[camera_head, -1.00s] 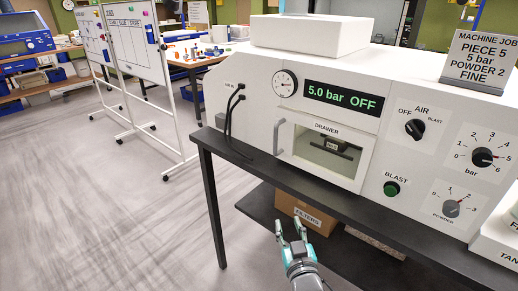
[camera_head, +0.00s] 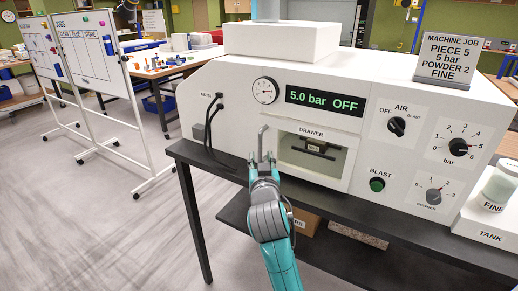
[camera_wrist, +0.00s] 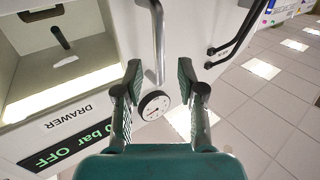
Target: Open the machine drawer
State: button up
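The machine drawer (camera_head: 340,173) has a white front with a clear window and a "DRAWER" label, and looks flush with the machine. Its grey vertical bar handle (camera_head: 262,138) is at the front's left side. In the wrist view the handle (camera_wrist: 158,42) runs down between the two fingertips. My gripper (camera_head: 264,160) is at the handle's lower part, with its fingers spread on either side of it. In the wrist view my gripper (camera_wrist: 160,76) is open, with gaps between each finger and the bar. Contact with the handle is not visible.
The machine stands on a dark table (camera_head: 420,248) with a lower shelf. Black cables (camera_head: 210,128) hang left of the handle. Dials and a green blast button (camera_head: 377,185) are at right, beside a tank with a jar (camera_head: 499,187).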

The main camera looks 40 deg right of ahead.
aim_at(260, 149)
jog(key=shift+x, duration=3.05)
grip_shut()
